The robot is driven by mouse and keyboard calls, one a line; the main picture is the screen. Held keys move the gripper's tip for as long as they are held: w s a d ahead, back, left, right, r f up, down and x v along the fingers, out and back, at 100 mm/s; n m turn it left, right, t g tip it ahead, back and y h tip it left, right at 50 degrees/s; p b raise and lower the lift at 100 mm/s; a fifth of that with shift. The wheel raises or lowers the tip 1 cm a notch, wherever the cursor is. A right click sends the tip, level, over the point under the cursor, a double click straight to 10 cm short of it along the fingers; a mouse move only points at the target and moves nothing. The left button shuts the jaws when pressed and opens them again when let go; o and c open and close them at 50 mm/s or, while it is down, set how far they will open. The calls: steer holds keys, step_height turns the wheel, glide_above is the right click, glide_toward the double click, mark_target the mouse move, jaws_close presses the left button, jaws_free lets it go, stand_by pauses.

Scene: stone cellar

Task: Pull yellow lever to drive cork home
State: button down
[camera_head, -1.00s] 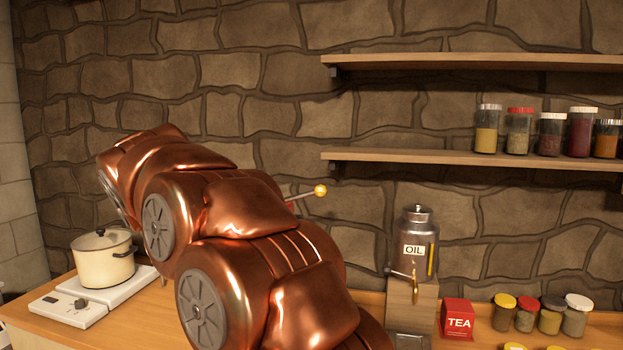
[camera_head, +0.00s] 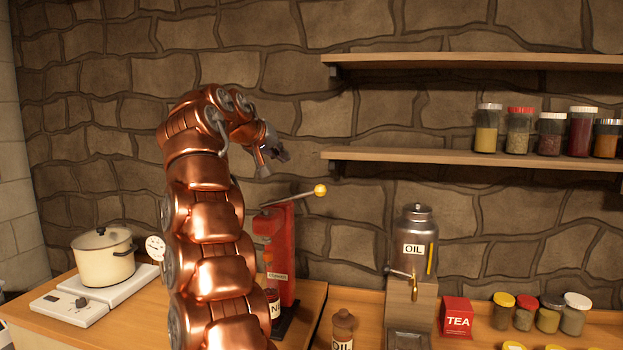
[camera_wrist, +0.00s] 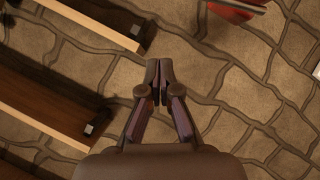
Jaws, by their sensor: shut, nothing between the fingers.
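The yellow-knobbed lever (camera_head: 298,195) sticks out to the upper right from the top of a red corking machine (camera_head: 280,245). Its yellow ball (camera_head: 320,190) is at the free end. My gripper (camera_head: 284,156) is above and a little left of the ball, apart from it, shut and empty. In the wrist view my gripper (camera_wrist: 159,65) has its fingertips together before the stone wall. A bit of the red machine (camera_wrist: 236,8) shows at that view's top edge. A dark bottle (camera_head: 273,300) with a partly hidden label stands at the machine's base. My arm hides its left part; I cannot see a cork.
An oil dispenser (camera_head: 416,245) on a wooden stand and a red tea box (camera_head: 457,318) are to the right. A brown oil bottle (camera_head: 343,328) stands in front. Wall shelves (camera_head: 420,157) jut out right of my gripper. A pot (camera_head: 104,260) sits far left.

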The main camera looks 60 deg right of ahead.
steer(key=shift+s+d+r+m, duration=0.3)
steer(key=shift+s+d, duration=0.15)
steer(key=shift+s, duration=0.15)
steer(key=shift+d, duration=0.1)
steer(key=p+x, duration=0.2)
steer(key=x, duration=0.8)
steer(key=shift+s+p, duration=0.15)
steer(key=shift+p, duration=0.25)
steer(key=shift+s+f+b, duration=0.15)
steer(key=shift+f+b, duration=0.25)
steer(key=shift+s+a+f, duration=0.1)
steer(key=shift+a, duration=0.1)
steer(key=shift+s+a+f+b, duration=0.1)
steer(key=shift+s+f+b, duration=0.65)
steer(key=shift+f+b, duration=0.25)
steer(key=shift+f, duration=0.1)
steer(key=shift+f, duration=0.1)
